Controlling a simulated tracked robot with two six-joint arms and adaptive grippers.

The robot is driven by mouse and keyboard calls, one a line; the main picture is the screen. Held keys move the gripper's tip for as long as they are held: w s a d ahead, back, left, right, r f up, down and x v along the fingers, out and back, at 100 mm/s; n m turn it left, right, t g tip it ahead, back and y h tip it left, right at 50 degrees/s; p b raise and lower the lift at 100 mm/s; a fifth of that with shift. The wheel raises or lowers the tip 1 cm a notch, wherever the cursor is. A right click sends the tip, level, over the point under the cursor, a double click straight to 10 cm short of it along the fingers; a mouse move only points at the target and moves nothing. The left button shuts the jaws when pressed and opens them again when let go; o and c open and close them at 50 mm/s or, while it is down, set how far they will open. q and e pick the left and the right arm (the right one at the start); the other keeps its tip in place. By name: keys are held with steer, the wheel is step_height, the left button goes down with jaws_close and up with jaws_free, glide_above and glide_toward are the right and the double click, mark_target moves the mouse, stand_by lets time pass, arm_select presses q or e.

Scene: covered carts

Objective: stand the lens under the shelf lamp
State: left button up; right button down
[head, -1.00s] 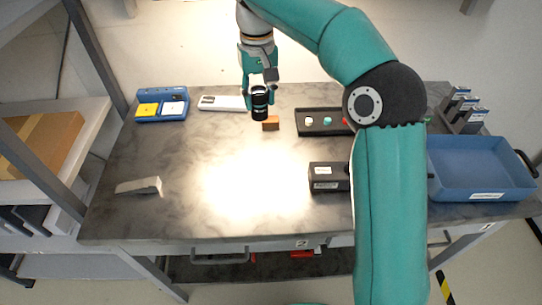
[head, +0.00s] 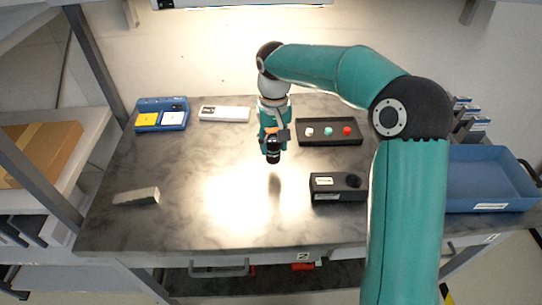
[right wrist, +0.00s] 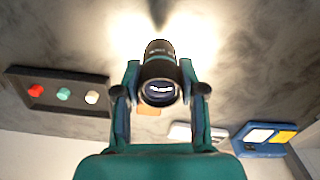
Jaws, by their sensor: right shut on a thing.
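In the right wrist view the lens (right wrist: 160,72) sits between the two fingers, with a round glass end facing the camera. The shelf lamp itself is not clearly seen; a pale edge (head: 240,4) shows at the top of the head view. My left gripper is not in view.
A black tray (head: 310,142) with three coloured knobs and a black box (head: 325,196) stand right of the lens. A blue bin (head: 490,206) is far right. A blue holder (head: 148,128), a white device (head: 224,114) and a grey wedge (head: 136,196) stand left. The lit middle is clear.

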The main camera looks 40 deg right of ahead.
mark_target(273, 155)
steer(key=shift+f, duration=2.15)
steer(key=c, duration=0.7)
jaws_free()
steer(key=shift+f, duration=0.1)
step_height(273, 155, up, 12)
steer(key=shift+f, duration=0.15)
steer(key=shift+r, duration=0.25)
